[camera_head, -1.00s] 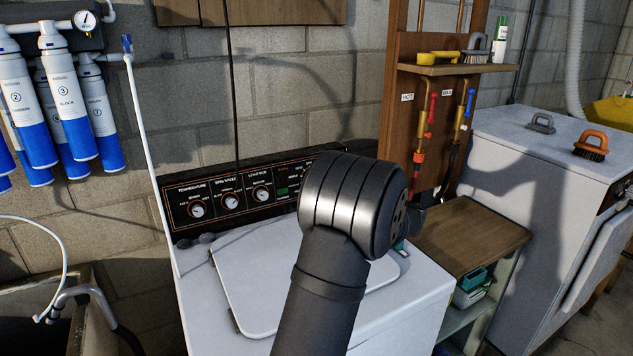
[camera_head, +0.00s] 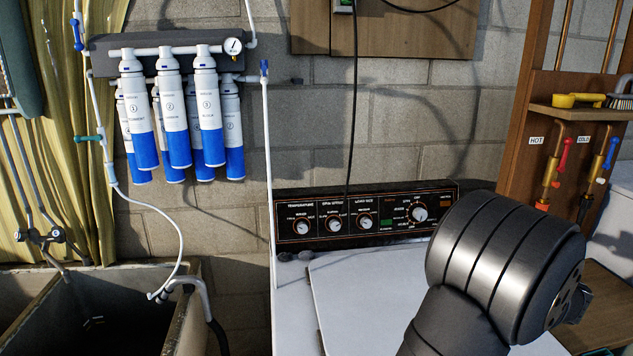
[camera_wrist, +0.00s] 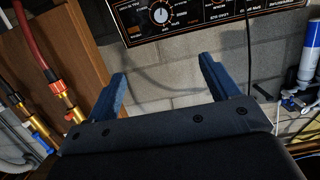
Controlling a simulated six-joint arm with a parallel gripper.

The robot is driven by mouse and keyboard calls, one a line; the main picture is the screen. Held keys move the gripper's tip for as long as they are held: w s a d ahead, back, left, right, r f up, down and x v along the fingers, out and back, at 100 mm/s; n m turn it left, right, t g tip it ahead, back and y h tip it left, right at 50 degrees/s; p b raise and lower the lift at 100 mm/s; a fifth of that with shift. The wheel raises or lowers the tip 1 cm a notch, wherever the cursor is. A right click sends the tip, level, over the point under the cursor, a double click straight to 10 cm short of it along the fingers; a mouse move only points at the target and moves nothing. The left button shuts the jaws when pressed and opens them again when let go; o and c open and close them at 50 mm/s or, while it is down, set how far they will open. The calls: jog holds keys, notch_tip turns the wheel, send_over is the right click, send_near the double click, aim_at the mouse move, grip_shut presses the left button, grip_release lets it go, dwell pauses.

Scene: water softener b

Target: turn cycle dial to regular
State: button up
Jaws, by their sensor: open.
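The cycle dial (camera_head: 418,213) is the large round knob with a pale face at the right end of the black control panel (camera_head: 380,243) in the head view. Its printed labels are too small to read. In the wrist view, which shows the panel upside down, the dial (camera_wrist: 161,16) sits at the top edge. My gripper (camera_wrist: 162,72) is open and empty; its two blue fingers are spread below the dial in that picture, apart from it. In the head view my wrist is right of the panel, and the fingers are hidden.
Three smaller knobs, including the left one (camera_head: 302,227), and a green display (camera_head: 386,223) share the panel. A white lid (camera_head: 365,300) lies below. Red and blue valves (camera_head: 565,154) are at right, filter cartridges (camera_head: 209,110) at left. A black cord (camera_head: 353,110) hangs before the wall.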

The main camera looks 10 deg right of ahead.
jog(key=shift+w, duration=0.1)
jog(key=c, duration=0.5)
jog(key=n, duration=0.5)
send_near(422, 215)
jog(key=x, duration=0.9)
jog(key=shift+f, duration=0.1)
jog(key=shift+w+m, duration=0.25)
jog(key=shift+m, duration=0.05)
jog(key=shift+c, duration=0.3)
jog(key=c, duration=0.5)
jog(key=m, duration=0.5)
jog(key=shift+m, duration=0.3)
jog(key=m, duration=0.5)
jog(key=shift+o, duration=1.4)
jog(key=shift+m, duration=0.4)
jog(key=o, duration=0.5)
